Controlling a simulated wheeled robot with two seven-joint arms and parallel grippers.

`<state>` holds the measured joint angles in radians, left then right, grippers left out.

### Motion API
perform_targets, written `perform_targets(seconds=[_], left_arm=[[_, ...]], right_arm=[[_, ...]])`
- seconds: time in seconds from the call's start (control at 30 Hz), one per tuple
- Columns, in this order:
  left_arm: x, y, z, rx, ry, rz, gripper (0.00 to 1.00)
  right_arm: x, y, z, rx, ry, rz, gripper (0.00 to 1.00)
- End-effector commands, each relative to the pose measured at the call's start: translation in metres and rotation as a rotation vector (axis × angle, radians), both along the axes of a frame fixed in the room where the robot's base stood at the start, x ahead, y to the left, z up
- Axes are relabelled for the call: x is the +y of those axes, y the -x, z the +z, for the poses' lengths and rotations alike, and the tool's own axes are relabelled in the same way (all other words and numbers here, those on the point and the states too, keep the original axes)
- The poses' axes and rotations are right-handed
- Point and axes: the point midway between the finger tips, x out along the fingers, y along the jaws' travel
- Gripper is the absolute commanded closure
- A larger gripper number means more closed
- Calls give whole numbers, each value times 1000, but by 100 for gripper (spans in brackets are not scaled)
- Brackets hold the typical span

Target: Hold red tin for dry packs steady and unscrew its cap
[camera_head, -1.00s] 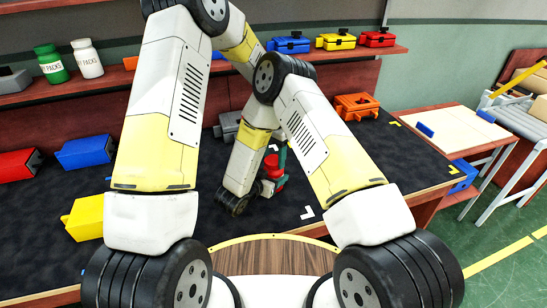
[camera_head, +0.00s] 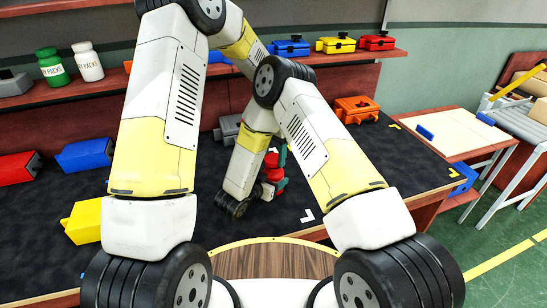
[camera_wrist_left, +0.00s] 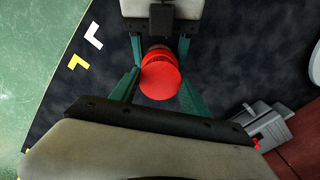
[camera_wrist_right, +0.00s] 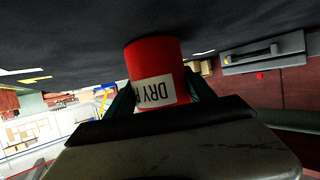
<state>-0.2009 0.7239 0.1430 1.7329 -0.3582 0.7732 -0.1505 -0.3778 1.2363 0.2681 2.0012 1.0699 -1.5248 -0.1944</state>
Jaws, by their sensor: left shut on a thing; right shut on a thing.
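The red tin (camera_wrist_right: 158,60) with a white "DRY" label stands upright at the dark mat, on it or just above it; I cannot tell which. My right gripper (camera_wrist_right: 160,98) is shut on its body from the side. In the left wrist view the round red cap (camera_wrist_left: 160,80) shows from above, with my left gripper (camera_wrist_left: 158,92) shut on it. In the head view the tin (camera_head: 272,175) is small and partly hidden by my right arm. The thread between cap and tin is hidden.
A grey box (camera_head: 228,128) lies behind my right arm and an orange box (camera_head: 356,108) at the back right. Blue (camera_head: 85,154), red (camera_head: 18,167) and yellow (camera_head: 84,219) boxes lie at the left. White corner marks (camera_head: 307,215) lie on clear mat to the right.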

Motion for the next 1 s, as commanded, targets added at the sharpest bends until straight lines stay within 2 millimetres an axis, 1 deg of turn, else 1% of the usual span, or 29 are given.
perform_targets(seconds=[0.33,0.47,0.63,0.7,0.87,0.9,0.97,1.0], left_arm=[[0,0,3,-1,0,0,95],[0,-1,16,-4,1,-1,95],[0,-1,37,-3,1,-1,95],[0,0,40,-1,1,0,95],[0,0,40,0,0,0,95],[0,0,40,0,0,0,95],[0,0,40,0,0,0,95],[0,0,40,0,0,0,95]], right_arm=[[0,0,0,0,0,0,100],[0,0,0,0,0,0,100],[0,0,0,0,0,0,100],[0,0,0,0,0,0,100],[0,0,0,0,0,0,100],[0,0,0,0,0,0,36],[0,0,0,0,0,0,24],[0,0,0,0,0,0,16]])
